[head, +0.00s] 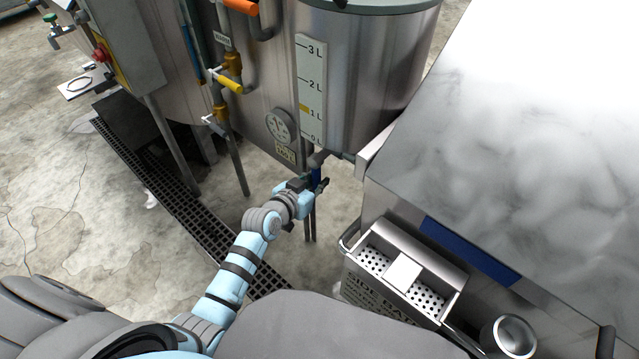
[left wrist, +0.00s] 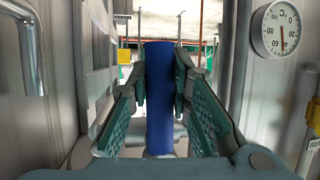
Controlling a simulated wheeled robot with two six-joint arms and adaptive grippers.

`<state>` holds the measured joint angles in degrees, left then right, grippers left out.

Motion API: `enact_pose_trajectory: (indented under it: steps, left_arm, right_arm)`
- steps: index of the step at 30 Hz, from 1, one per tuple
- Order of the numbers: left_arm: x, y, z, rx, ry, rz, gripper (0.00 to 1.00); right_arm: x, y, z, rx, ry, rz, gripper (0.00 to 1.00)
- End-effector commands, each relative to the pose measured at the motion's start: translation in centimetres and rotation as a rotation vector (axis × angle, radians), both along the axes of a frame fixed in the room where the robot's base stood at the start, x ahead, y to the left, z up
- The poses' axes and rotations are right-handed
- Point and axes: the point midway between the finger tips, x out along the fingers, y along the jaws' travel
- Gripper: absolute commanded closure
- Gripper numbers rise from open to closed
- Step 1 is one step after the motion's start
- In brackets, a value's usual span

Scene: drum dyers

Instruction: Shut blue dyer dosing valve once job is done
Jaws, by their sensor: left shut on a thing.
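A blue valve handle (head: 316,176) is below the steel dosing tank (head: 365,75), partly hidden by my gripper. My left gripper (head: 319,184) is shut on it. In the left wrist view the blue handle (left wrist: 159,95) stands upright between the two green-padded fingers (left wrist: 160,100). The tank's scale (head: 311,85) runs from 0 L to 3 L, with a yellow mark near 1 L. I cannot tell from the handle whether the valve is open or shut. My right gripper does not show.
A yellow-handled valve (head: 229,82) and an orange handle (head: 241,6) are on pipes to the left. A round gauge (head: 278,125) is beside the scale. A steel table (head: 540,130) and a perforated steel box (head: 405,272) stand at the right. A floor grate (head: 170,195) runs at left.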

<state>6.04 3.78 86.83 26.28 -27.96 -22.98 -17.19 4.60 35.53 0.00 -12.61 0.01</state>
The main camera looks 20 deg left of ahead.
Motion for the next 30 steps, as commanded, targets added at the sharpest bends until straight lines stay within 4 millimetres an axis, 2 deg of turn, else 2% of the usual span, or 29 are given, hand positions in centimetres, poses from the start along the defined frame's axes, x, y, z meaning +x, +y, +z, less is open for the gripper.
enact_pose_trajectory:
  steps: [17, 18, 22, 30]
  left_arm:
    - [0.09, 0.35, -0.04, 0.042, -0.015, 0.0, 1.0]
    - [0.09, 0.36, -0.04, 0.042, -0.015, 0.0, 0.8]
    - [0.1, 0.34, -0.03, 0.04, -0.015, 0.0, 0.6]
    - [0.09, 0.28, 0.0, 0.039, -0.015, -0.001, 0.6]
  right_arm:
    - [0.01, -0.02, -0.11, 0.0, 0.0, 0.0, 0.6]
    - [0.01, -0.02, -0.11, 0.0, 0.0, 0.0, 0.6]
    - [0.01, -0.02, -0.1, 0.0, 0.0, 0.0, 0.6]
    - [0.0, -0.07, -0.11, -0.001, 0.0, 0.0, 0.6]
